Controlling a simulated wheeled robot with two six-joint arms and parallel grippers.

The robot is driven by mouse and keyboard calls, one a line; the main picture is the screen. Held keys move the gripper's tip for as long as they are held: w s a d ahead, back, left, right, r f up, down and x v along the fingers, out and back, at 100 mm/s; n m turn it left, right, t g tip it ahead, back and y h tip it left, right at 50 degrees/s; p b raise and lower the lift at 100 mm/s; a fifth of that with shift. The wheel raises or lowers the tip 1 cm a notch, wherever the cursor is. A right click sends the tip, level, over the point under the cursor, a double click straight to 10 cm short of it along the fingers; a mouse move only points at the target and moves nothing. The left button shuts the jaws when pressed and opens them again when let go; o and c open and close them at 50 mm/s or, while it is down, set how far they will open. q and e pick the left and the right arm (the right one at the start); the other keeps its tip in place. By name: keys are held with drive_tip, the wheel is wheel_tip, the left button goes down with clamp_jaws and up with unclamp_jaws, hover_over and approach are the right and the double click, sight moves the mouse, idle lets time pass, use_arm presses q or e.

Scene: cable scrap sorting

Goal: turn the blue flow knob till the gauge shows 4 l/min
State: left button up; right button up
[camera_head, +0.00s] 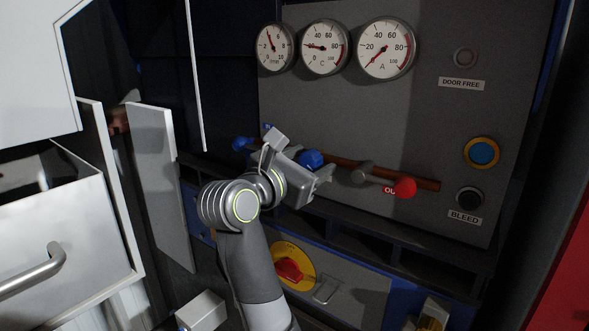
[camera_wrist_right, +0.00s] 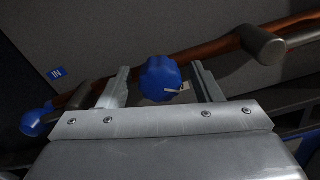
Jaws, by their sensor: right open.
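The middle blue knob (camera_head: 311,159) sits on a copper pipe on the grey panel. In the right wrist view the blue knob (camera_wrist_right: 160,80) shows between the two fingers, with a small white mark on its lower face. My right gripper (camera_head: 299,157) is open around or just in front of the knob; I cannot tell whether the fingers touch it. The flow gauge (camera_head: 273,48), marked l/min, is the leftmost of three dials. Its needle points up and slightly left, near the 4 position, but the exact reading is too small to tell. My left gripper is not in view.
Another blue knob (camera_head: 242,143) is at the pipe's left end, by the IN label (camera_wrist_right: 57,73). A red knob (camera_head: 404,187) is to the right. A red rotary switch (camera_head: 290,270) is below. A white open door (camera_head: 160,185) and drawer (camera_head: 70,235) stand left.

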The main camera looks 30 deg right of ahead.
drive_tip(key=b+v, duration=1.6)
drive_tip(key=v, duration=0.1)
drive_tip(key=shift+s+a, duration=0.1)
idle(0.5)
